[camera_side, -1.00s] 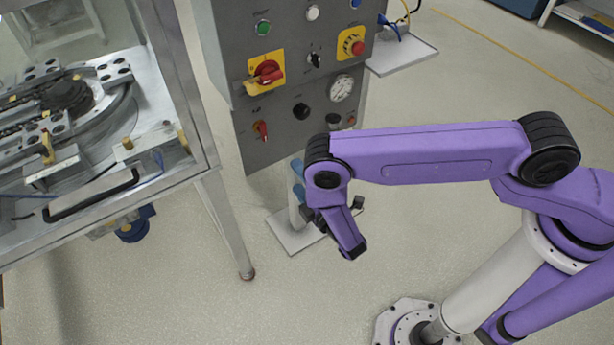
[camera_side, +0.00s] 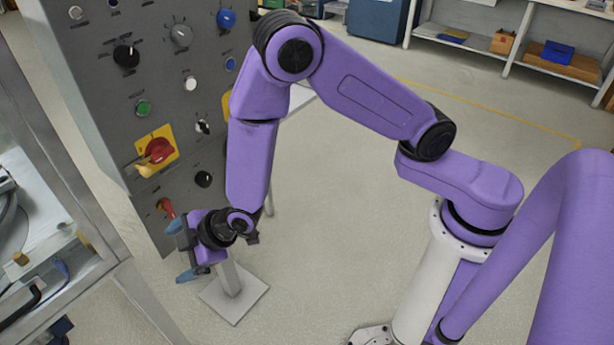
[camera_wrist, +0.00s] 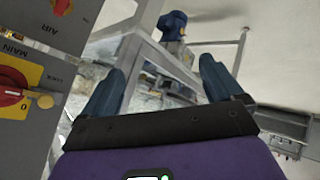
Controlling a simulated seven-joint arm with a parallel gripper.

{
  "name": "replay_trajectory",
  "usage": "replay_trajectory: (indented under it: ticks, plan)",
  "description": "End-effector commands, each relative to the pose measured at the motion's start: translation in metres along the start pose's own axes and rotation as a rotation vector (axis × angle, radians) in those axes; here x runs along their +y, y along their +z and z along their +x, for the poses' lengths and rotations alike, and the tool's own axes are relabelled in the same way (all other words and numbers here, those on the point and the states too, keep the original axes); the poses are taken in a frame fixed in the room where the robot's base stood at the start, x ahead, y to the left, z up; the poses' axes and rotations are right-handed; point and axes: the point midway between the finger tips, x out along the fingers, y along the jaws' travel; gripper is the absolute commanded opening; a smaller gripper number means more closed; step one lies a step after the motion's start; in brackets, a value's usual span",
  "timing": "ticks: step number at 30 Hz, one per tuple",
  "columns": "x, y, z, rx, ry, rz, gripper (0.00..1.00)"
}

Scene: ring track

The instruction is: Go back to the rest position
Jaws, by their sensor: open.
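My gripper (camera_side: 183,250) is at the lower left of the side view, at the end of my purple arm. Its two blue fingers are apart, one above the other, and point left beside the lower part of the grey control panel (camera_side: 105,85). In the wrist view, the fingers of my gripper (camera_wrist: 160,68) are spread with nothing held between them. I cannot tell how far the fingertips are from the panel.
A red-and-yellow switch (camera_side: 157,151) and a red lever (camera_side: 165,207) are on the panel near my gripper. The metal-framed table (camera_side: 75,285) stands at the left. Shelves (camera_side: 520,65) stand at the back right.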

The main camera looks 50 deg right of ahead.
Motion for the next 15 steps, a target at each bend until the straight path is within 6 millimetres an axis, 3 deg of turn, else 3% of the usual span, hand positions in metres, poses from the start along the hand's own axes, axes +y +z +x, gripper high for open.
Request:
replay_trajectory:
  ticks: [3, 8, 15]
  plan:
    - [-0.004, -0.008, -0.040, -0.022, -0.129, 0.052, 0.94]
    - [-0.012, -0.003, -0.101, -0.089, -0.287, 0.093, 0.94]
    - [-0.017, 0.032, -0.202, -0.243, -0.453, 0.110, 0.94]
